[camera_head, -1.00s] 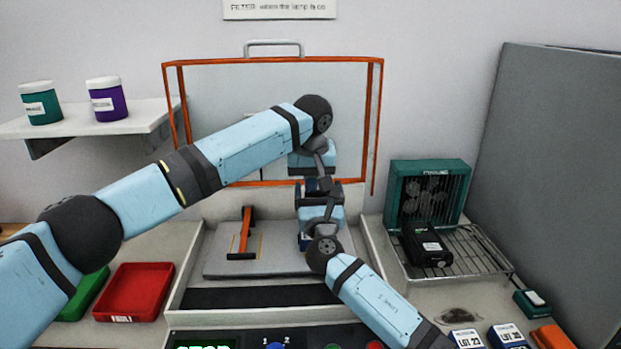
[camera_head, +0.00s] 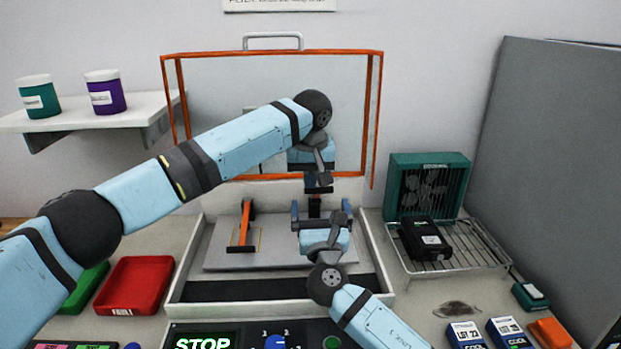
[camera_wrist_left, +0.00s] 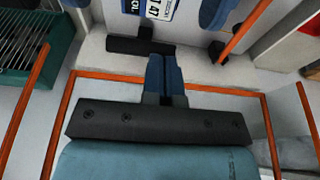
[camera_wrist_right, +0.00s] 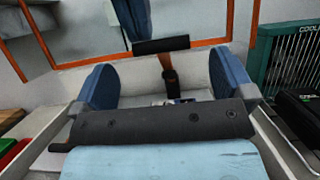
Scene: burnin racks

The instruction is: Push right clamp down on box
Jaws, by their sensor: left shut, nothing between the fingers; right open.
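The right clamp stands raised, with an orange lever (camera_wrist_right: 165,62) and a black crossbar (camera_wrist_right: 162,45) that also shows in the left wrist view (camera_wrist_left: 125,45). My left gripper (camera_wrist_left: 163,58) is shut and empty, its tips right at the crossbar; I cannot tell if they touch. In the head view it is over the fixture (camera_head: 318,178). The blue box (camera_wrist_left: 150,8) with a white lot label lies below, mostly hidden by my right gripper in the head view. My right gripper (camera_head: 320,211) is open and empty, fingers spread on either side of the clamp.
The left clamp (camera_head: 246,225), orange with a black bar, lies left on the grey plate (camera_head: 225,260). The orange-framed hood (camera_head: 270,53) is raised behind. A teal fan unit (camera_head: 428,170) and wire rack (camera_head: 470,255) stand right. A red bin (camera_head: 135,285) is left.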

